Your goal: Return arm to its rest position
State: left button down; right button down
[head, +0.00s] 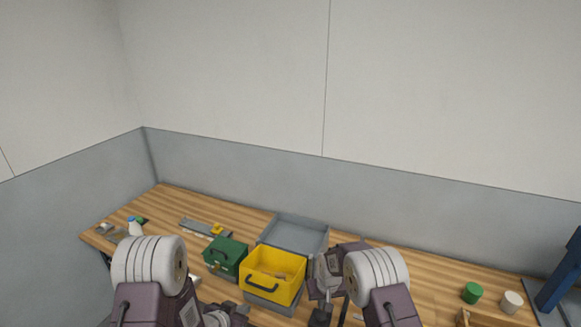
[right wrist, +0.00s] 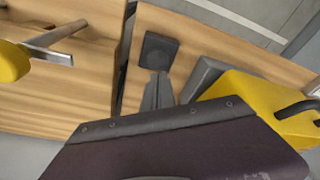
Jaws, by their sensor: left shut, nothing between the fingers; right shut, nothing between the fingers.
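My right gripper (head: 321,317) hangs at the bottom of the head view, just right of the yellow bin (head: 262,284). In the right wrist view its fingers (right wrist: 157,88) are together with nothing between them, pointing toward a small black square piece (right wrist: 160,47) over the wooden workbench (head: 420,268). My left gripper (head: 232,314) is at the bottom edge of the head view, below the green box (head: 222,262). It is shut and partly cut off by the frame and hidden by my arm.
An open grey case (head: 295,235) sits behind the yellow bin. A green cylinder (head: 471,293), a white cylinder (head: 511,302) and a blue upright tool (head: 560,275) stand at right. A bottle (head: 134,227) and small items are at far left. The back strip of bench is mostly clear.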

jog(key=shift+r+p, duration=0.3)
jog(key=shift+r, duration=0.5)
jog(key=shift+f, duration=0.1)
jog(key=shift+d, duration=0.1)
